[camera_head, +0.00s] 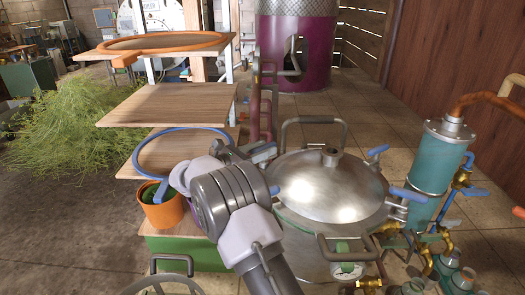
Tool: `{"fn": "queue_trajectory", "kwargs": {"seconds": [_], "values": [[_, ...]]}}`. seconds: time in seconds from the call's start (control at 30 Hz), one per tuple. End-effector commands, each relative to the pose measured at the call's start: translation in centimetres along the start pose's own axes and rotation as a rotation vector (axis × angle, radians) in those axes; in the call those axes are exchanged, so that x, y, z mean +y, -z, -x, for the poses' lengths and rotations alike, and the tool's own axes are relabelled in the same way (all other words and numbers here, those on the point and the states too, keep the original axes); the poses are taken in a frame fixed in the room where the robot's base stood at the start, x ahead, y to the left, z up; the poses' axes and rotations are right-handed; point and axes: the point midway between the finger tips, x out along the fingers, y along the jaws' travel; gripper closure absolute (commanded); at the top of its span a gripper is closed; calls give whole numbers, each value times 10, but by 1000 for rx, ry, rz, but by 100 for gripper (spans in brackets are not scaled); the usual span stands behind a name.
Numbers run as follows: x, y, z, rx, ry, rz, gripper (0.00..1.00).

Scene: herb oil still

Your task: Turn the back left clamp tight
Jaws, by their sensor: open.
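The still pot (300,232) stands right of centre under a domed steel lid (328,185). Blue-handled clamps show on its right side, one at the back right (378,150) and one at the front right (405,194). My gripper (252,155) is open at the lid's back left edge, with my wrist reaching up from the bottom. The back left clamp is mostly hidden behind my gripper and wrist. I cannot tell whether the fingers touch it, or how its handle is turned. A small blue piece (275,190) shows beside my wrist at the lid's left rim.
A tall handle (314,119) rises behind the lid. Wooden shelves (170,105) with orange (180,41) and blue (152,172) rings stand at left, above an orange pot (163,212). A teal cylinder (436,158) with copper piping stands at right. Tiled floor behind is open.

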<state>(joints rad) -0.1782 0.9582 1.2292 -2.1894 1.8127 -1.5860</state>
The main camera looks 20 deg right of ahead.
Motion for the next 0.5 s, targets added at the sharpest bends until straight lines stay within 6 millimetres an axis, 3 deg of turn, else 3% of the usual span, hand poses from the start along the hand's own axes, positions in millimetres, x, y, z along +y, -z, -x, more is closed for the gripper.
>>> {"fn": "queue_trajectory", "kwargs": {"seconds": [0.07, 0.3, 0.5], "values": [[0, 0, 0, 0, 0, 0, 58], [0, 0, 0, 0, 0, 0, 100], [1, -3, 0, 0, 21, 1, 100]]}}
